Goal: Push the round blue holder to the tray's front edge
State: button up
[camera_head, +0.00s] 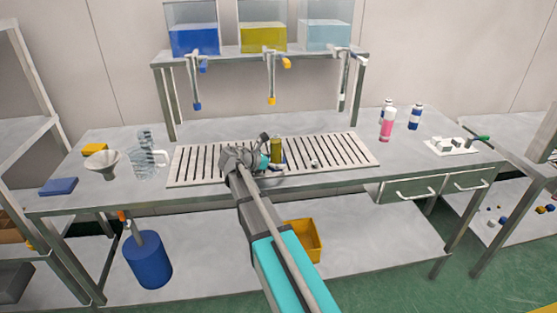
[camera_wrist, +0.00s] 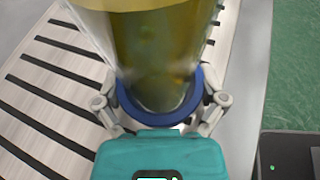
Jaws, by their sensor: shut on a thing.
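The round blue holder (camera_wrist: 160,116) is a ring around the foot of a clear container with yellow-olive liquid (camera_wrist: 150,50). In the wrist view my gripper (camera_wrist: 160,102) has a finger on each side of the holder and is shut on it. The container stands upright in the head view (camera_head: 276,150), where the holder is mostly hidden by my gripper (camera_head: 266,163). The slotted metal tray (camera_head: 205,160) lies under them. In the wrist view the holder is close to the tray's long edge (camera_wrist: 228,50).
A small white piece (camera_head: 314,163) lies on the tray to the right. A funnel (camera_head: 103,162) and a clear jug (camera_head: 148,150) stand on the left; bottles (camera_head: 386,125) stand on the right. Taps (camera_head: 271,85) hang from the rack above the tray's back.

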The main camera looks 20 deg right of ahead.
jog(key=shift+s+a, duration=0.15)
jog(key=shift+s, duration=0.35)
jog(key=o, duration=0.8)
jog(key=shift+r, duration=0.15)
